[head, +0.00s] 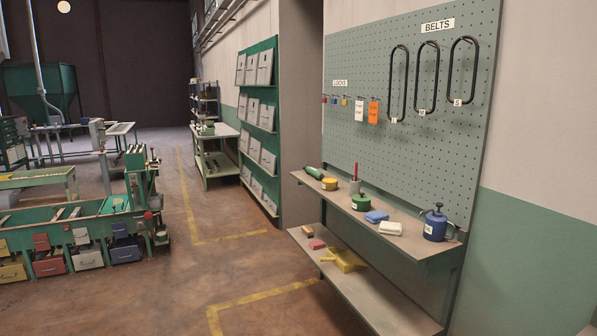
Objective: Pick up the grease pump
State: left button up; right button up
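A blue can (435,226) with a dark pump-like top, a white label and a side loop stands upright at the near right end of the upper shelf (415,246). It best fits the grease pump, but its label is too small to read. Also on this shelf are a grey pot holding a red stick (353,186), a green tin (360,202), a yellow tin (329,184) and a green cylinder-like item (313,172). Neither of my grippers is in view.
A blue folded cloth (376,217) and a white one (390,228) lie left of the can. A lower shelf (375,300) holds a yellow dustpan-like item (346,259). A pegboard (420,120) rises behind. The floor (200,270) left of the shelves is open.

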aim_at(313, 172)
jog(key=i+j+u, duration=0.2)
jog(key=i, duration=0.25)
jog(key=i+j+u, duration=0.15)
jog(key=i+j, duration=0.2)
jog(key=i, duration=0.15)
jog(key=i+j+u, duration=0.2)
jog(key=i, duration=0.35)
